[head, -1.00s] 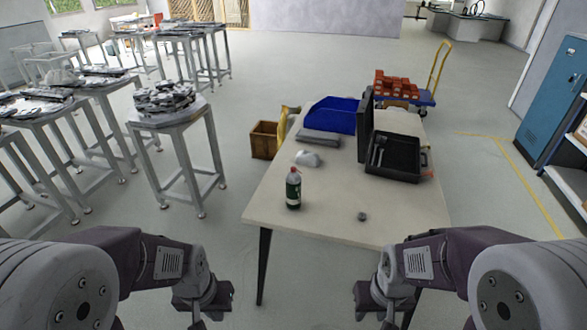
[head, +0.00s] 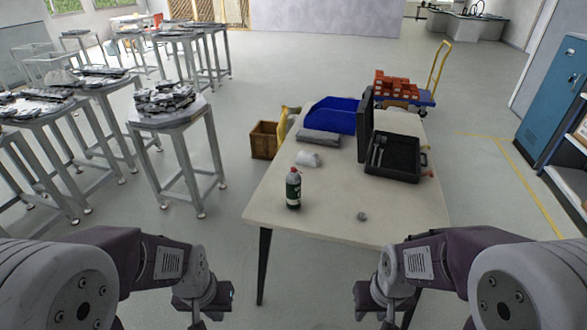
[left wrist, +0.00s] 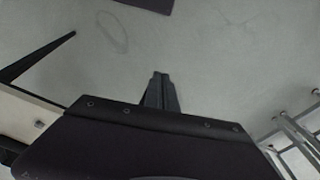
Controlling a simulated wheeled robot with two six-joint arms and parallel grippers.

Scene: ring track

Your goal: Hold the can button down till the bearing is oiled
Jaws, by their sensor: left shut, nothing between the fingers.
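A dark green can (head: 293,188) with a white label band and a reddish-grey top stands upright on the near left part of the table (head: 330,220). A small grey round piece, perhaps the bearing (head: 361,216), lies on the table to the right of the can. My left gripper (head: 222,303) is low in front of the table, apart from the can; in the left wrist view its fingers (left wrist: 161,80) are together and empty above the floor. My right gripper (head: 362,300) is low at the table's near edge; its fingers are too small to read.
An open black case (head: 395,158) stands at the table's right, with a blue bin (head: 331,115), a grey flat box (head: 319,138) and a whitish lump (head: 307,158) to its left. Stools with metal parts (head: 165,98) stand at the left.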

